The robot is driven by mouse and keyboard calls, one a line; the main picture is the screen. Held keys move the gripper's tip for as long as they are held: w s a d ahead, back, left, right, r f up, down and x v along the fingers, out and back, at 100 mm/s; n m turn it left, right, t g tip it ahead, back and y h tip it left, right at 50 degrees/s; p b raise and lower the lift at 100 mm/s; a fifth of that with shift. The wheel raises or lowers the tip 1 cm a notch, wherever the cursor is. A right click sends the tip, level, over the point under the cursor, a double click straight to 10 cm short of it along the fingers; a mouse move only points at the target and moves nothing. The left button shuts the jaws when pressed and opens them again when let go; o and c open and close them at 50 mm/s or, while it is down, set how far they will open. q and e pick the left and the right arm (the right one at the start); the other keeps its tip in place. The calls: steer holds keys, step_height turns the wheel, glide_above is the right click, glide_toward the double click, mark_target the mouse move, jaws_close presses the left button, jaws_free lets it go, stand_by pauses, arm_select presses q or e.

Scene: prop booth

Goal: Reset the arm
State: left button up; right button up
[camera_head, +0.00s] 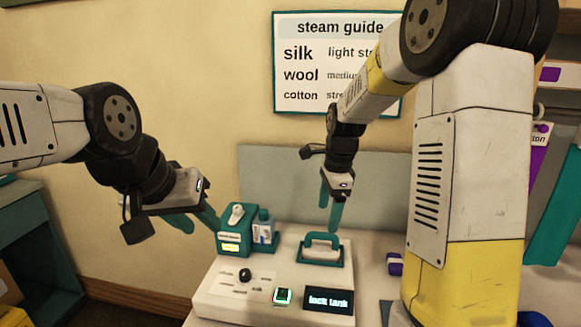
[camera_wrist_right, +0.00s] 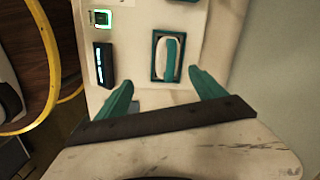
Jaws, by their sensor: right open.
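My right gripper (camera_head: 330,210) is open and empty, pointing down above the teal-handled part (camera_head: 322,246) of a white console (camera_head: 225,303). In the right wrist view, the two teal fingers of my right gripper (camera_wrist_right: 160,78) are spread, with the teal-framed handle (camera_wrist_right: 156,70) beyond and between their tips. My left gripper (camera_head: 200,222) is at the left, its teal fingers apart with nothing seen between them. It hangs in front of and left of a teal box (camera_head: 231,246). The console display (camera_head: 328,301) appears to read "lock tank".
The console also carries a black knob (camera_head: 245,275) and a green-lit button (camera_head: 282,296). A small bottle (camera_head: 264,228) stands beside the teal box. A purple object (camera_head: 395,264) lies right of the console. A steam guide sign (camera_head: 300,105) hangs on the wall. A yellow cable (camera_wrist_right: 48,70) curves at left.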

steer(key=s+d+r+n+t, duration=0.1)
steer(key=s+r+n+t, duration=0.1)
steer(key=s+r+n, duration=0.3)
steer(key=s+d+r+n+t+y, duration=0.1)
steer(key=s+r+n+t, duration=0.2)
steer(key=s+n, duration=0.9)
steer(key=s+r, duration=0.3)
steer(key=shift+s+r, duration=0.2)
steer(key=shift+s, duration=0.15)
stand_by(0.7)
